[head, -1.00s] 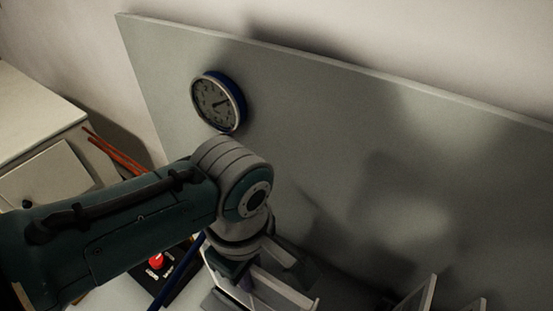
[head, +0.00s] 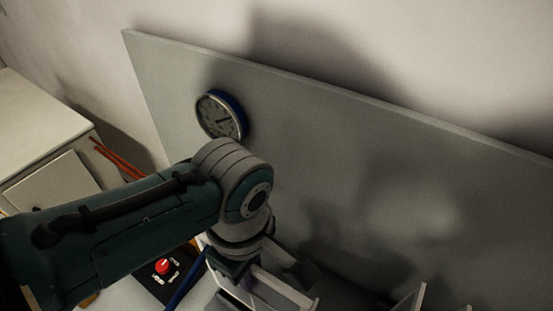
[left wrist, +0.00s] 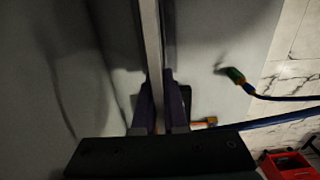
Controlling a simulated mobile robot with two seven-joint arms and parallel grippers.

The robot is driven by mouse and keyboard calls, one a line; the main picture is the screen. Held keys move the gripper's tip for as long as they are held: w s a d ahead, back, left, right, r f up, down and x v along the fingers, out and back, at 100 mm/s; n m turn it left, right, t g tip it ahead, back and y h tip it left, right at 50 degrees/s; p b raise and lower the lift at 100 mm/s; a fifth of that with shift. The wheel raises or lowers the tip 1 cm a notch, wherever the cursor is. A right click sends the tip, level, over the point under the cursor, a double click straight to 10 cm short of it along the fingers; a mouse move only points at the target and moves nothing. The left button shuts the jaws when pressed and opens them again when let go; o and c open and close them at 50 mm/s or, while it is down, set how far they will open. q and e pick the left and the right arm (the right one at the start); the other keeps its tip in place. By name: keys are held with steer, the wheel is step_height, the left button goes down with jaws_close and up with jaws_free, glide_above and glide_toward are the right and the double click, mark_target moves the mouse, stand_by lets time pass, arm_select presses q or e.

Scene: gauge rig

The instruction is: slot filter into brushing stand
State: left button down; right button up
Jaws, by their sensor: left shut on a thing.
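My left gripper (head: 243,277) points down at the lower middle of the head view, mostly hidden under its own wrist. In the left wrist view its two dark purplish fingers (left wrist: 165,108) are shut on a thin pale frame seen edge-on, which I take for the filter (left wrist: 151,45). The filter runs up out of that picture. In the head view, white-edged frame parts (head: 283,288) show beside and below the gripper; I cannot tell whether they are filter or stand. The brushing stand cannot be made out for certain. My right gripper is not in view.
A grey upright board with a blue-rimmed dial gauge (head: 221,115) stands behind. A black box with a red button (head: 163,266) is left of the gripper. More white-edged pieces (head: 412,297) stand at lower right. A cabinet (head: 45,140) is at left. A blue hose (left wrist: 285,98) shows in the wrist view.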

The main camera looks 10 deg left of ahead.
arm_select(q)
step_height(320, 180, down, 4)
steer(key=b, duration=0.2)
steer(key=shift+r+b, duration=0.15)
steer(key=shift+b, duration=0.25)
steer(key=shift+p, duration=0.3)
stand_by(1.2)
steer(key=shift+f+b, duration=1.45)
steer(key=shift+f, duration=0.1)
steer(key=c, duration=0.9)
jaws_free()
steer(key=shift+r, duration=0.1)
step_height(320, 180, up, 9)
steer(key=p, duration=0.4)
glide_above(253, 291)
steer(key=shift+w+a+r, duration=0.1)
steer(key=shift+a+r, duration=0.1)
steer(key=shift+r, duration=0.2)
